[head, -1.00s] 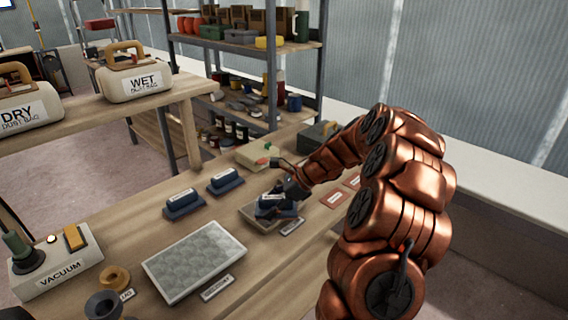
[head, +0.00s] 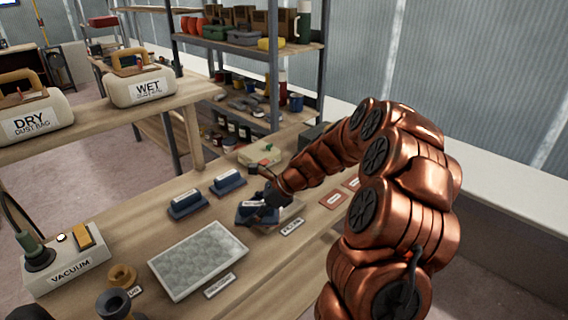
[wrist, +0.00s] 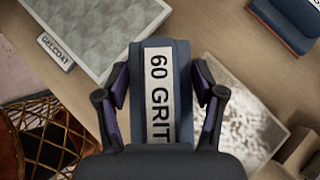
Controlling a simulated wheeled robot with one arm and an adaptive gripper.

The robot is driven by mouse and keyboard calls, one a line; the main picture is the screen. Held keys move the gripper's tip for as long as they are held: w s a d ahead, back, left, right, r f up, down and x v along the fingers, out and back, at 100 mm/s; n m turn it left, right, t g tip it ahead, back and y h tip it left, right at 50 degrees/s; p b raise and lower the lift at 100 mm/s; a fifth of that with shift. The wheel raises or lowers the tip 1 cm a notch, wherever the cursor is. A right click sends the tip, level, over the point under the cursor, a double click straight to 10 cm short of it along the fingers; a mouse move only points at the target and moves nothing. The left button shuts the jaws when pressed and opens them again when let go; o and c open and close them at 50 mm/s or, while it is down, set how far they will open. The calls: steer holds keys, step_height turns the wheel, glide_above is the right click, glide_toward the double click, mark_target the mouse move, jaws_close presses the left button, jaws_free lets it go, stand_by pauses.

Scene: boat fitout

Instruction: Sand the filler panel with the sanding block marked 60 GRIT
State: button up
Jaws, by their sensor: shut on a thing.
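My gripper (head: 262,206) is shut on the blue sanding block, whose white label reads 60 GRIT (wrist: 158,98) in the wrist view. The block also shows in the head view (head: 250,215), at the left side of a small panel (head: 289,214). The panel is partly hidden behind my gripper, and the tag before it (head: 292,228) is too small to read surely; it is likely the filler panel. In the wrist view this panel (wrist: 235,112) has a pale speckled surface, right of the block. I cannot tell whether the block touches panel or table.
A larger grey panel (head: 198,260) tagged GELCOAT (wrist: 57,51) lies left of the block. Two more blue blocks (head: 188,205) (head: 228,184) stand behind.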

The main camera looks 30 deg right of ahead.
steer(key=shift+r+p, duration=2)
steer(key=shift+r, duration=0.85)
